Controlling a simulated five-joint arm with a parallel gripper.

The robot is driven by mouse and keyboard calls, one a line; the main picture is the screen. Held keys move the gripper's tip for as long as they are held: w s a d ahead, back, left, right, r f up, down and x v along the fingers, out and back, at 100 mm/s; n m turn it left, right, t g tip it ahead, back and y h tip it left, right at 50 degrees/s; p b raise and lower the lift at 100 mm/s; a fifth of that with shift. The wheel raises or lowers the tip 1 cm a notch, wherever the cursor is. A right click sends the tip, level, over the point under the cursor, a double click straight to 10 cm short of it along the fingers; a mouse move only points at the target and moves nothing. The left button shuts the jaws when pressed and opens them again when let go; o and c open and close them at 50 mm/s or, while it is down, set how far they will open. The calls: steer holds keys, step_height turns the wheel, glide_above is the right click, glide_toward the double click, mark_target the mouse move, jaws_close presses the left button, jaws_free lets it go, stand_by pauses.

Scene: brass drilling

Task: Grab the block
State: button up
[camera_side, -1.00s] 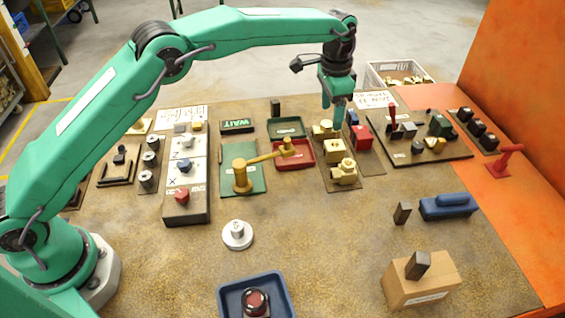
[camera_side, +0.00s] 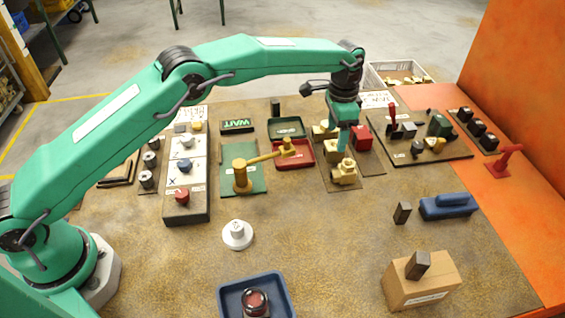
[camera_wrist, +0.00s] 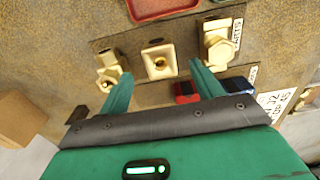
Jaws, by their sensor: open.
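A brass block (camera_side: 332,149) with a hole sits in the middle of a row of brass parts on a dark plate (camera_side: 341,183). In the wrist view the block (camera_wrist: 159,60) lies between and just beyond my two teal fingertips. My gripper (camera_side: 343,152) points down over the plate, and its fingers hide part of the block in the side view. In the wrist view my gripper (camera_wrist: 160,72) is open with nothing between the fingers. I cannot tell its exact height over the block.
Other brass parts flank the block, one nearer (camera_side: 344,173) and one farther (camera_side: 323,131). A red tray (camera_side: 305,164) and a brass arm on a green plate (camera_side: 256,181) stand to the left. A red block (camera_side: 362,138) stands to the right.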

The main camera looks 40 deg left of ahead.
mark_target(335, 144)
steer(key=shift+f, duration=2.6)
steer(key=c, duration=1.4)
steer(key=shift+r, duration=0.1)
jaws_close()
steer(key=shift+w+r, duration=0.1)
steer(key=shift+r, duration=0.1)
